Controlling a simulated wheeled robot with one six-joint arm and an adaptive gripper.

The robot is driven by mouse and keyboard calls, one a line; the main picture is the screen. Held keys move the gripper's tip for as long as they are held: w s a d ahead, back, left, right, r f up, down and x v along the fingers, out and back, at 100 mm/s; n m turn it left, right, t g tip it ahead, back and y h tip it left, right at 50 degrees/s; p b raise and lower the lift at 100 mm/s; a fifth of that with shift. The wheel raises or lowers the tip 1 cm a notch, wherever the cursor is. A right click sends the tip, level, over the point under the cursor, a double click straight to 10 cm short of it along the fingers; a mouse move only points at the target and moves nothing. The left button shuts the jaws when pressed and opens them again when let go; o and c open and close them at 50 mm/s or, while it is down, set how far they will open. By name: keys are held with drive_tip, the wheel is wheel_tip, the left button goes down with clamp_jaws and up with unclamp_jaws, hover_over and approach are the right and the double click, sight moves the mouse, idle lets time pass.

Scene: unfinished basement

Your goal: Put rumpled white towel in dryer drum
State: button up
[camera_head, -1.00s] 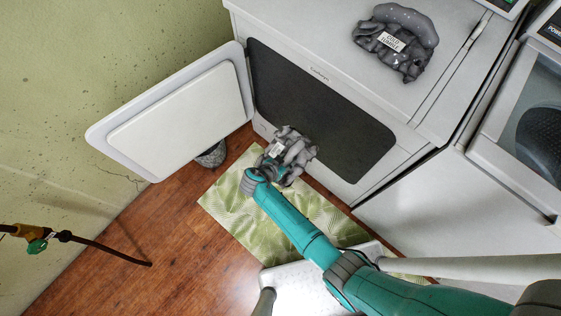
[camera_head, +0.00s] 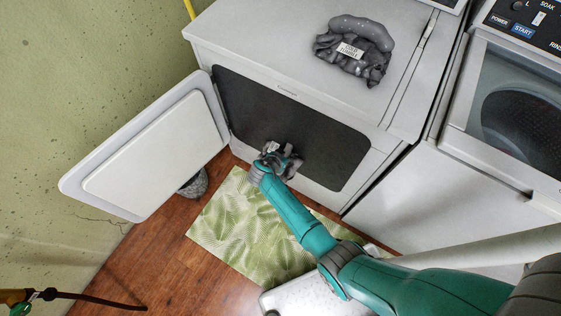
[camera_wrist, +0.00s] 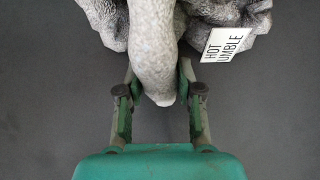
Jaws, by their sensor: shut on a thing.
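My gripper (camera_head: 270,168) is shut on a rumpled cloth (camera_head: 289,160), which looks dark grey in the head view. In the wrist view the cloth (camera_wrist: 152,40) looks pale grey, with a thick fold between the fingers (camera_wrist: 158,88). A white tag on it reads "HOT" and what looks like "TUMBLE". The dryer (camera_head: 240,50) stands with its door (camera_head: 155,160) swung open to the left. Its dark opening (camera_head: 320,135) lies behind the cloth. The cloth overlaps the opening's lower edge in the head view; I cannot tell whether it is inside.
Another rumpled grey cloth (camera_head: 345,70) with a white tag lies on the dryer top. A washer (camera_head: 460,190) stands at right. A green patterned mat (camera_head: 235,230) covers the floor before the dryer. A grey object (camera_head: 194,184) sits below the open door. A hose (camera_head: 95,298) is at lower left.

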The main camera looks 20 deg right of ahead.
drive_tip(key=w+d, duration=1.1)
drive_tip(key=d, duration=0.4)
drive_tip(key=shift+w+d, duration=0.2)
drive_tip(key=shift+d, duration=0.1)
drive_tip(key=o, duration=1)
drive_tip(key=shift+s+a, duration=0.1)
drive_tip(key=shift+v, duration=5.9)
